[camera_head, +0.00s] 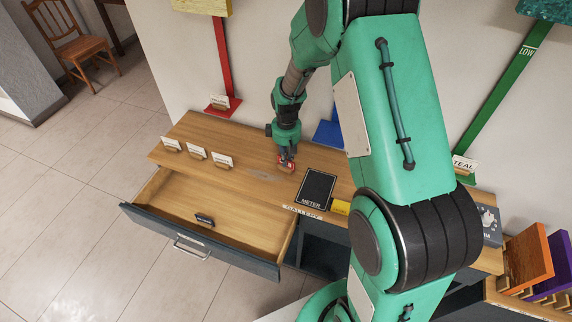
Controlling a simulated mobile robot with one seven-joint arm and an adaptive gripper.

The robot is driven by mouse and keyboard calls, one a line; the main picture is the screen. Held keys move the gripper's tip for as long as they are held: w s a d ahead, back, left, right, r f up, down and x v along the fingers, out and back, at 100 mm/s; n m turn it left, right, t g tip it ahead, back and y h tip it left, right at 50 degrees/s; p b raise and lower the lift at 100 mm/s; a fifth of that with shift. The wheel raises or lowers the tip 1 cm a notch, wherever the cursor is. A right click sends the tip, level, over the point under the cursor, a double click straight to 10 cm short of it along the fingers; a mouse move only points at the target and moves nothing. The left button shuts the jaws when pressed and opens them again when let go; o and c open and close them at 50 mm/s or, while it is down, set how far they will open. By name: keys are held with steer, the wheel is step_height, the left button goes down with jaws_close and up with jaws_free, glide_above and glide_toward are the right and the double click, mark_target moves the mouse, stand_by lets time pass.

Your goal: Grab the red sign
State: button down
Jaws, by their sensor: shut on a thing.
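The red sign (288,167) is a small red piece with pale marks and a wooden foot, at the back middle of the wooden desk top. My gripper (287,158) comes down on it from above and is shut on it. The fingers hide part of the sign. The sign is at or just above the desk top; I cannot tell whether it touches.
Several white cards in wooden holders (197,152) stand on the desk's left. An open drawer (205,222) holds a small dark sign (204,220). A black METER board (315,189) and a yellow block (340,207) lie to the right. A red stand (222,60) is behind.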

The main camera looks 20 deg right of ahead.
steer(key=shift+r, duration=0.1)
steer(key=shift+r, duration=0.55)
steer(key=shift+s+r+p, duration=0.2)
steer(key=shift+r+p, duration=0.2)
steer(key=shift+r, duration=0.25)
steer(key=shift+s+r+p, duration=0.2)
steer(key=shift+r+p, duration=0.15)
steer(key=shift+r, duration=0.25)
steer(key=s+a+r+p, duration=0.1)
steer(key=s+a+p, duration=0.1)
steer(key=s, duration=1.3)
steer(key=shift+a, duration=0.15)
steer(key=shift+r, duration=0.1)
